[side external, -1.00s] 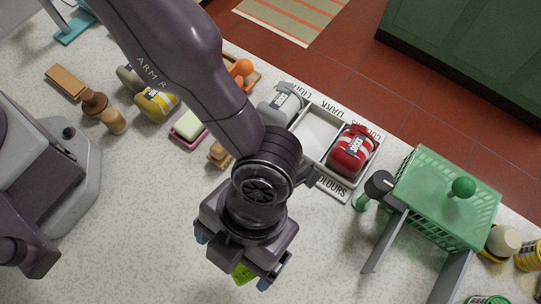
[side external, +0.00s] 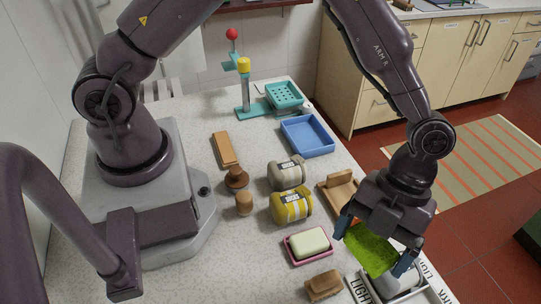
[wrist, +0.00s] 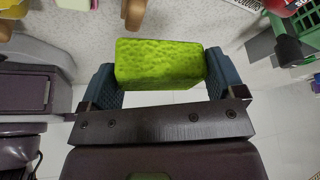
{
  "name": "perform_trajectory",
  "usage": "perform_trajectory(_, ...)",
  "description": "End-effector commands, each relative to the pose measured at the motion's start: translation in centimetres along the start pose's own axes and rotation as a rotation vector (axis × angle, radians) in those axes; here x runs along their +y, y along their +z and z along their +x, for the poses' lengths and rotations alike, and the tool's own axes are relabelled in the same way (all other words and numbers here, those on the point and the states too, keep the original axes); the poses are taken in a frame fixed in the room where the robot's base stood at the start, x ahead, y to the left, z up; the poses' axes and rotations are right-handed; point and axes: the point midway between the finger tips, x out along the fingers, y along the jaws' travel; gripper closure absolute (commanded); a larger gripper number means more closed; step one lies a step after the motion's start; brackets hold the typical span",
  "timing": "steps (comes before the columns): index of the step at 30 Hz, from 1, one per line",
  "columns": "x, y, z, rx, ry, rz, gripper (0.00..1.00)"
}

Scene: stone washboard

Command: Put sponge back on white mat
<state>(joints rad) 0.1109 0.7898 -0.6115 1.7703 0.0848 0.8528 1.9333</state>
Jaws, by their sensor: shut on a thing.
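A bright yellow-green sponge (side external: 372,250) is held between the two blue-grey fingers of my gripper (side external: 375,246). In the side view it hangs tilted below the wrist and overlaps the sorting tray in the picture. The wrist view shows the sponge (wrist: 160,64) filling the gap, with a finger touching each end and the counter blurred below. My gripper (wrist: 163,80) is shut on it, and the sponge looks clear of the surface. I cannot make out a white mat in either current view.
A sorting tray (side external: 362,287) with a grey bundle is behind the gripper. Nearby are soap (side external: 308,242) on a pink dish, a wooden brush (side external: 323,285), a yellow bundle (side external: 291,206), a grey bundle (side external: 287,173) and a wooden board (side external: 338,196). A blue tray (side external: 307,136) stands farther back.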

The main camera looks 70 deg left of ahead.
Motion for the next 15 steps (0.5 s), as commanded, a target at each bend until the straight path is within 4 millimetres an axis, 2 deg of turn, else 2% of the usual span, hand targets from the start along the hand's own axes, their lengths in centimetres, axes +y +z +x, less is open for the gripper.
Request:
perform_trajectory(1, 0.2, 2.9, -1.0, 0.000, -0.027, -0.068, 0.37)
perform_trajectory(5, 1.4, 9.5, -3.5, 0.000, -0.090, -0.216, 0.37)
perform_trajectory(8, 3.2, 14.4, -5.2, -0.001, -0.135, -0.327, 0.37)
perform_trajectory(11, 5.8, 19.0, -6.9, 0.000, -0.178, -0.432, 0.37)
perform_trajectory(15, 10.4, 24.9, -9.0, -0.001, -0.237, -0.576, 0.37)
